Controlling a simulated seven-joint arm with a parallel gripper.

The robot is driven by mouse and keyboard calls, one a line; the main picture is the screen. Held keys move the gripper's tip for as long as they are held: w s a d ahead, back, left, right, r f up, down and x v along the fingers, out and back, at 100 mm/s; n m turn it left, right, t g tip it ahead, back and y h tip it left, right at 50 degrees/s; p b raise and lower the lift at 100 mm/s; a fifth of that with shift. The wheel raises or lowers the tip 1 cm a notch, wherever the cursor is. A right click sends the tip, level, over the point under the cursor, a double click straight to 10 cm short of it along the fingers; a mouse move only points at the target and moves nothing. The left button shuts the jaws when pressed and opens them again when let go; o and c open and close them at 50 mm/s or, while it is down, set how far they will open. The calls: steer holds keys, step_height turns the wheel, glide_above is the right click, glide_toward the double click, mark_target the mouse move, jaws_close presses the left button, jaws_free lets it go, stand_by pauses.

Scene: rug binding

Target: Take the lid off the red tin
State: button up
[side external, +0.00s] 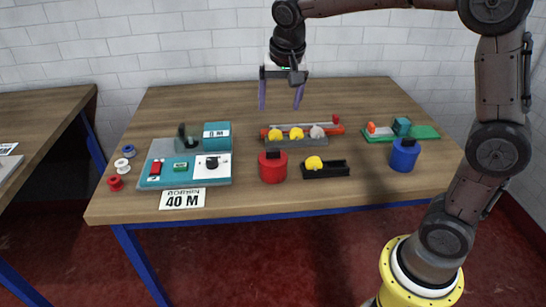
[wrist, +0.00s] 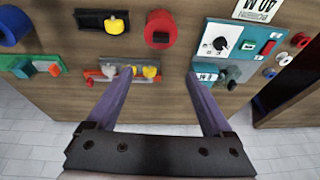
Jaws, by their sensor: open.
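The red tin (side external: 272,170) stands on the table near its front edge, with a black knob on its lid (side external: 272,154). The lid is on the tin. My gripper (side external: 281,107) is open and empty, well above the back of the table, behind the tin. In the wrist view my gripper's two purple fingers (wrist: 160,74) are spread wide, and the tin lies beyond their tips, apart from them.
A grey rack (side external: 296,138) with yellow pieces stands behind the tin. A black holder (side external: 326,170) with a yellow piece is right of it, a teal control panel (side external: 152,182) left. A blue tin (side external: 404,155) and a green board (side external: 424,132) are at the right. Table behind the rack is clear.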

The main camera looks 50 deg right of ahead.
glide_above(273, 150)
steer(key=s+a, duration=0.1)
steer(key=s, duration=0.1)
steer(key=shift+g, duration=0.4)
step_height(273, 150, down, 11)
steer(key=shift+w+a+r, duration=0.15)
steer(key=shift+r, duration=0.05)
steer(key=shift+x, duration=3)
steer(key=shift+w, duration=0.15)
steer(key=shift+a, duration=0.1)
jaws_close()
